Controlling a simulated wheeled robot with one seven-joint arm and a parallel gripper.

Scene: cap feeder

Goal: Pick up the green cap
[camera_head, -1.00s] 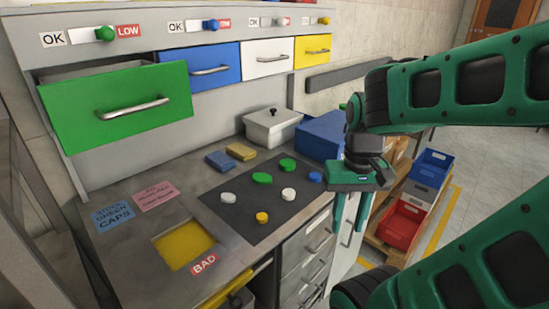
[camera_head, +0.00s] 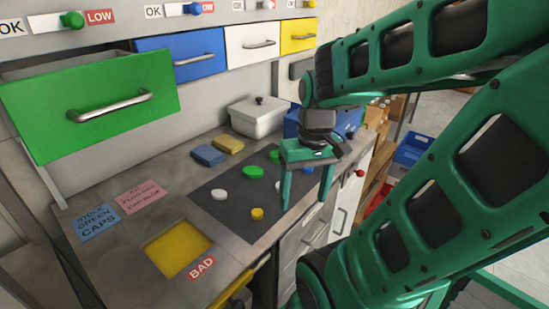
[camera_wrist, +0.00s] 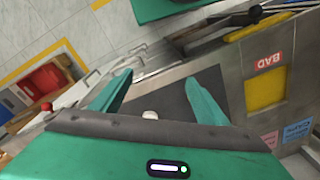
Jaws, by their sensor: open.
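A green cap (camera_head: 253,172) lies on the dark mat (camera_head: 235,218) on the workbench. A second green cap (camera_head: 273,156) lies further back, close beside my gripper in the picture. My gripper (camera_head: 305,203) is open and empty, fingers pointing down, above the right part of the mat in the head view. In the wrist view, my gripper (camera_wrist: 157,77) has both fingers apart with nothing between the tips. A white cap (camera_wrist: 150,115) shows low between the fingers there. No green cap can be made out in the wrist view.
A white cap (camera_head: 219,194), a yellow cap (camera_head: 257,213) and a blue cap (camera_head: 307,169) share the mat. A lidded white box (camera_head: 257,117) and a blue box (camera_head: 297,122) stand behind. An open green drawer (camera_head: 60,115) juts out at left. A yellow BAD opening (camera_head: 178,248) is in front.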

